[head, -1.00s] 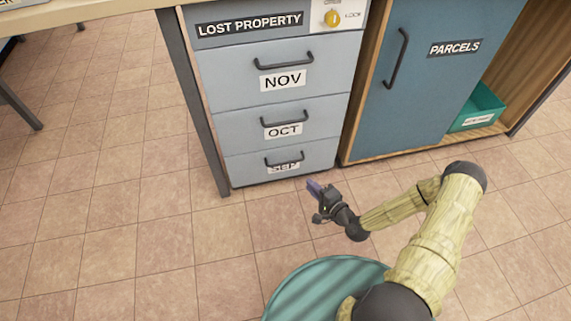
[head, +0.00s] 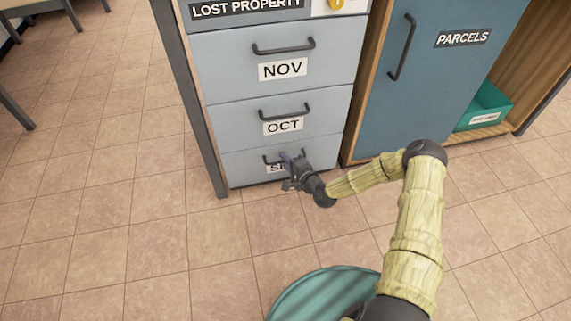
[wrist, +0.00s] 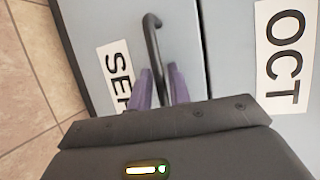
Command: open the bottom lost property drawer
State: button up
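The bottom lost property drawer (head: 322,157) is shut, flush with the drawers above. Its label, reading SE with the rest covered, is partly hidden by my gripper (head: 289,160). The dark bar handle (head: 268,160) shows just left of my fingertips; it is also large in the wrist view (wrist: 153,45). There, my gripper (wrist: 161,72) has its two purple fingers on either side of the handle, with a gap between them. The fingers look open around the bar, and I see no clear grip on it. The far end of the handle is hidden behind my gripper body.
Above are the shut OCT drawer (head: 325,116) and NOV drawer (head: 335,65). A blue PARCELS door (head: 440,85) and a green tray (head: 487,107) are to the right.

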jog(key=shift+w, duration=0.1)
grip_shut()
